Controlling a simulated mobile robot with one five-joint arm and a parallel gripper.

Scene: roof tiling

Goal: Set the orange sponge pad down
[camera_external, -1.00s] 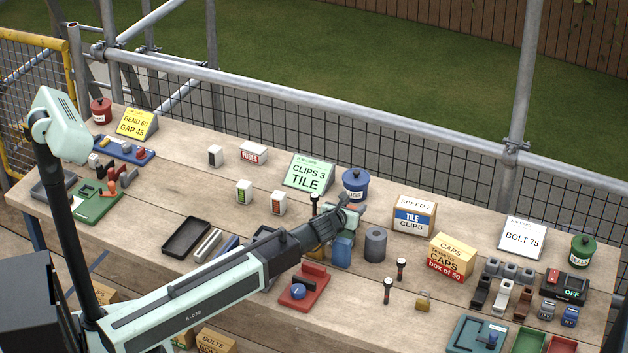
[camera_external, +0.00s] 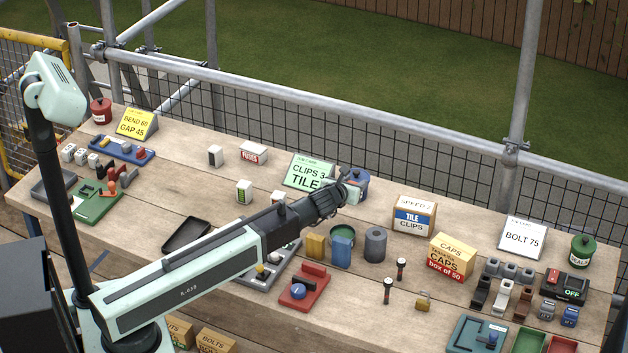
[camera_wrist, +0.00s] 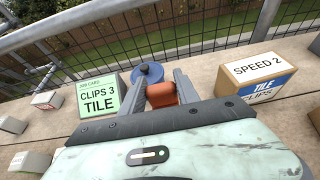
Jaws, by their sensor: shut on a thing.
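The orange sponge pad (camera_wrist: 162,95) is between the two fingers of my gripper (camera_wrist: 161,88) in the wrist view. My gripper is shut on it and tilts forward toward the back of the bench. In the external view my gripper (camera_external: 352,191) is in front of the blue lidded tub and appears raised above the bench top. The pad cannot be made out clearly there. In the wrist view the blue tub (camera_wrist: 148,72) shows just beyond the pad.
The green CLIPS 3 TILE card (camera_external: 306,171) stands left of my gripper, and the TILE CLIPS box (camera_external: 414,216) stands right. A yellow block (camera_external: 315,246), a blue bin (camera_external: 342,248) and a grey cylinder (camera_external: 375,245) stand below. Bare wood (camera_external: 190,175) lies at back left.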

